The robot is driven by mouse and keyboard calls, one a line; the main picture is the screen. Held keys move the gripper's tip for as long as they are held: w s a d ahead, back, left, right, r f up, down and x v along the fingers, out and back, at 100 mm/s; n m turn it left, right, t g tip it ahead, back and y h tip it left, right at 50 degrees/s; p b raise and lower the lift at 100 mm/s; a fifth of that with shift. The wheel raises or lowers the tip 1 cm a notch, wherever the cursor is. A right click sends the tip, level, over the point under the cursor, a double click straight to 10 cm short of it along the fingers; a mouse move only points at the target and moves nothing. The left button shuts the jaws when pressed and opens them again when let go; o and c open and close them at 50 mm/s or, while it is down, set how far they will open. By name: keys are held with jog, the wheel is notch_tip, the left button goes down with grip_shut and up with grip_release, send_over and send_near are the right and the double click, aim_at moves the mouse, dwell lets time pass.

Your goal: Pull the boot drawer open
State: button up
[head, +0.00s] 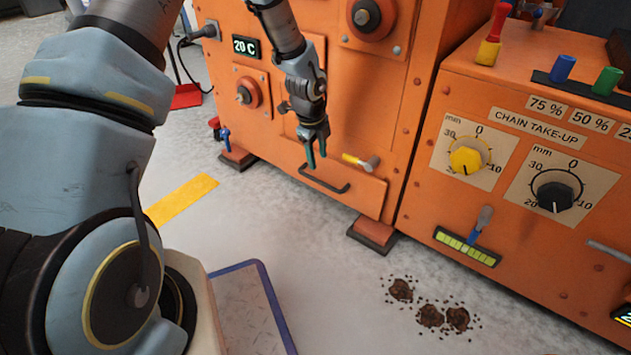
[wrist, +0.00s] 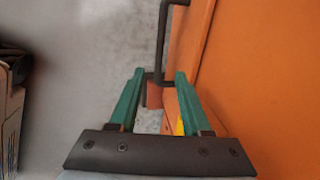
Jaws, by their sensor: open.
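The boot drawer (head: 345,195) is the low orange panel at the foot of the orange machine. It appears shut. Its black bar handle (head: 338,188) stands out from the front. My gripper (head: 317,160) is open, its green fingers pointing down just above the handle's left end. In the wrist view, the handle (wrist: 160,40) runs away from my gripper (wrist: 160,74). The handle's near end shows between the two fingertips, with nothing gripped. I cannot tell whether a finger touches it.
A yellow-and-grey lever (head: 360,161) sits just above the drawer's right part. Dark spilled clumps (head: 430,315) lie on the floor at right. A blue-edged platform (head: 245,305) is at lower left. The floor before the drawer is clear.

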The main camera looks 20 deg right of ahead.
aim_at(321, 181)
jog(key=b+x, duration=0.4)
jog(key=x, duration=0.5)
jog(key=shift+f, duration=0.25)
grip_shut()
dwell(1.0)
